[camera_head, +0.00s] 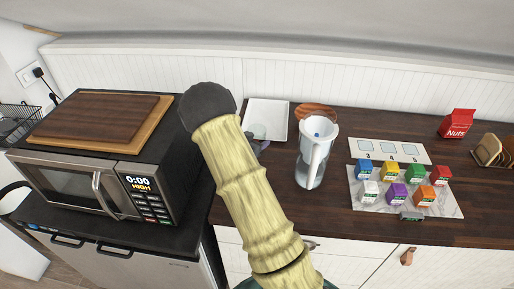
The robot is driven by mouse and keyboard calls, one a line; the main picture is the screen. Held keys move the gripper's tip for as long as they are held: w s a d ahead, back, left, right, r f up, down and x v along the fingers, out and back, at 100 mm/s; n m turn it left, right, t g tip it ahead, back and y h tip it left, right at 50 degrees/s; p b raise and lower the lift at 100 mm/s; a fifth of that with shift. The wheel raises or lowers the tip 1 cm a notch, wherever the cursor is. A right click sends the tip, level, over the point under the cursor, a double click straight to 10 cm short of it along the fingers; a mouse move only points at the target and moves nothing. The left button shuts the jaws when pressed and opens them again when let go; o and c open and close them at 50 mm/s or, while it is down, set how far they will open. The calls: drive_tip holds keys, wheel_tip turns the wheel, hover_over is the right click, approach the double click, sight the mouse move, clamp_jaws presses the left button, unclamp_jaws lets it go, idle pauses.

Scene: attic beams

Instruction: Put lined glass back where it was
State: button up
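A clear round shape, possibly the lined glass (259,131), shows at the front of the white tray, just right of my arm. It is small and partly covered, so I cannot make out any lines on it. A small grey-blue piece (263,146) shows just below it, against my arm; I cannot tell whether it is part of my gripper or of the glass. My bamboo-patterned arm with its dark rounded end crosses the middle of the view and hides most of this spot. I cannot see my fingertips or whether they hold anything.
A white tray (267,113) lies at the back of the dark counter (335,222). A clear pitcher (310,165) stands right of my arm, before a round wooden board (316,110). Several coloured boxes stand on a marble board (448,207). A microwave (75,188) is left.

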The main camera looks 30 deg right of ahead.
drive_tip(key=shift+a+f, duration=0.1)
drive_tip(key=shift+a, duration=0.15)
drive_tip(key=shift+a+f, duration=0.25)
drive_tip(key=shift+f, duration=0.8)
drive_tip(key=shift+d+f+p, duration=0.15)
drive_tip(key=shift+f+p, duration=0.3)
drive_tip(key=shift+f, duration=0.25)
drive_tip(key=shift+f, duration=0.15)
drive_tip(key=o, duration=1.3)
drive_tip(key=shift+c, duration=0.2)
